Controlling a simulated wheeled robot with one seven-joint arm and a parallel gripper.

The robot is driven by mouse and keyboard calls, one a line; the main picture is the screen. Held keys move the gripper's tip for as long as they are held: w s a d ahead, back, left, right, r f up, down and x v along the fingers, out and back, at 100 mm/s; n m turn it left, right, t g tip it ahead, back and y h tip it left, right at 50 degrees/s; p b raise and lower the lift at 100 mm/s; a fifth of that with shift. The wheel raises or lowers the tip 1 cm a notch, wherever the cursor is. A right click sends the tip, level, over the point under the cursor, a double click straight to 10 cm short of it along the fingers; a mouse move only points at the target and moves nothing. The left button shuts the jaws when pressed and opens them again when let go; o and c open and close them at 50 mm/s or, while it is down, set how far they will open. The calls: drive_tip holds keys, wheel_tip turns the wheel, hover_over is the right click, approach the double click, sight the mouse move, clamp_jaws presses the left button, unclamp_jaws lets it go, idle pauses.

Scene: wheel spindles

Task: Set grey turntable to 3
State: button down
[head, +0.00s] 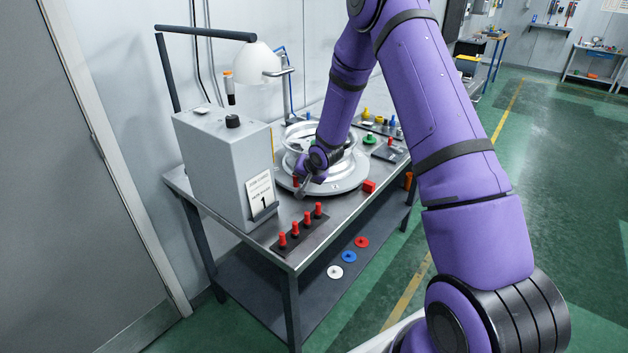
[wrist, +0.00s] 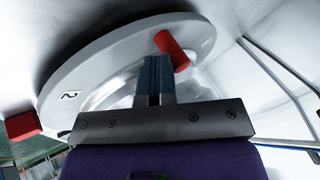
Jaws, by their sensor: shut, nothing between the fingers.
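The grey turntable (head: 345,184) is a round disc with a raised metal wheel on it, on the metal workbench. In the wrist view its rim (wrist: 95,72) carries a dark mark like a 2, near a red block (wrist: 22,125). The same red block (head: 369,187) sits beside the rim in the head view. A red peg (wrist: 172,52) stands up from the disc; it also shows in the head view (head: 296,182). My gripper (wrist: 155,72) is shut and empty, its fingertips right beside the red peg. I cannot tell whether they touch.
A grey box (head: 215,165) with a black knob and a card reading 1 stands left of the turntable. A rack (head: 298,238) of several red pegs lies at the front edge. A white lamp (head: 257,65) hangs over the bench. Coloured pegs stand at the back right.

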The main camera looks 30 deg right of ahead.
sight(289, 186)
drive_tip(key=shift+w+a, duration=0.9)
drive_tip(key=shift+w, duration=0.25)
drive_tip(key=shift+w+a, duration=0.85)
drive_tip(key=shift+w, duration=0.25)
